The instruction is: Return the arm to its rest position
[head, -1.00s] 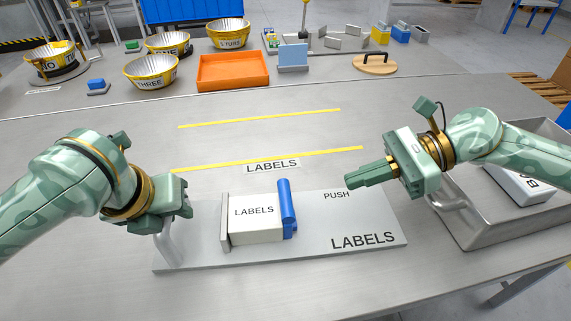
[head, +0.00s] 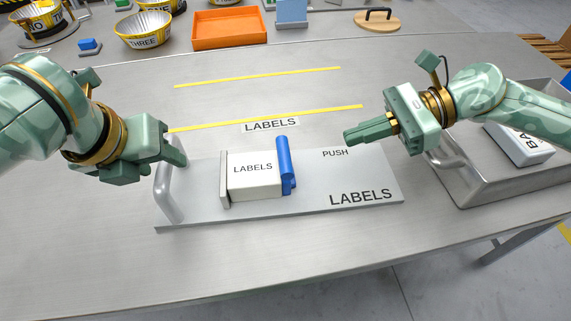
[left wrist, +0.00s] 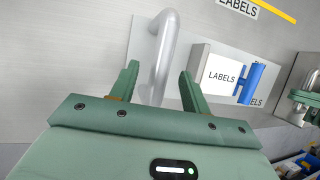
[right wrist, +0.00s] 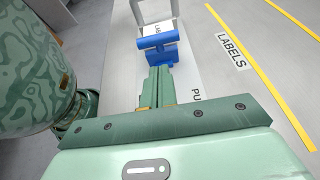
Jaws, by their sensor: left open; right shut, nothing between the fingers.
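My left gripper (head: 172,158) is at the left end of the grey LABELS board (head: 330,180), by the upright metal handle (head: 168,190). In the left wrist view its fingers (left wrist: 158,85) are open, with the handle (left wrist: 165,50) between and beyond them, and no grip on it. My right gripper (head: 350,136) is shut and empty, above the table near the board's PUSH mark. In the right wrist view its closed fingers (right wrist: 157,85) point toward the blue pusher (right wrist: 158,50). The white LABELS box (head: 254,172) stands on the board between a grey plate and the blue pusher (head: 286,165).
A metal tray (head: 455,185) with a white box (head: 520,143) is at right, under my right arm. An orange tray (head: 230,30), yellow bowls (head: 142,30) and a round wooden board (head: 377,22) stand at the back. The table between the yellow lines is clear.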

